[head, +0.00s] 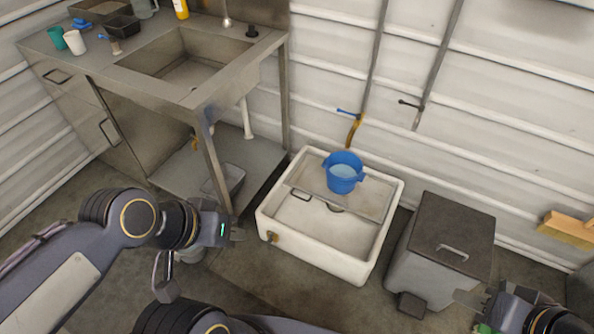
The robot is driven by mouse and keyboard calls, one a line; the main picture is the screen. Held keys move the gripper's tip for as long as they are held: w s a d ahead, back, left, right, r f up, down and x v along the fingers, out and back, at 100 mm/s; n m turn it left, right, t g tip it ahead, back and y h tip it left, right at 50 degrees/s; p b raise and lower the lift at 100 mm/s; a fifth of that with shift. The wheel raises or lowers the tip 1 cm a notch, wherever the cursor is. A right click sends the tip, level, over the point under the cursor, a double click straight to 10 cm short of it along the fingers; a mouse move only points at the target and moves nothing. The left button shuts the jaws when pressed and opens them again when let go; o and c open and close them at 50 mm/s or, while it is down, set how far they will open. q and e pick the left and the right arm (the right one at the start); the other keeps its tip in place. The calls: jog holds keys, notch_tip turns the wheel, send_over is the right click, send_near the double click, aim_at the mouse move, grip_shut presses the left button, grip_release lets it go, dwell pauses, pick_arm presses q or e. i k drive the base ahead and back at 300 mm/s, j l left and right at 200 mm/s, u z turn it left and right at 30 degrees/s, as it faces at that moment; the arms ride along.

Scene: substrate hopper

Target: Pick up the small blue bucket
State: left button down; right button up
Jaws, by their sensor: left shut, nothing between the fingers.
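The small blue bucket (343,180) stands upright on a grey rack (368,199) across the back part of a white floor basin (318,254). Its inside looks pale, perhaps with water in it. My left gripper (238,235) is shut and empty, left of the basin and in front of the sink bench, apart from the bucket. My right gripper (472,311) is at the bottom right, in front of the grey bin and far from the bucket. Its fingers are partly cut off and unclear, with something green beside them.
A metal sink bench (190,95) stands at the left, with cups and trays on top. A grey lidded bin (445,245) stands right of the basin. A tap (353,125) is on the wall pipe behind the bucket. A wooden brush (568,230) is at the right wall.

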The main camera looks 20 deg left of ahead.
aim_at(343, 169)
jog(key=u, duration=0.15)
jog(key=i+u, duration=0.8)
jog(key=i+l+u, duration=0.15)
jog(key=u, duration=0.25)
jog(key=i+l, duration=0.05)
jog(key=i, duration=0.05)
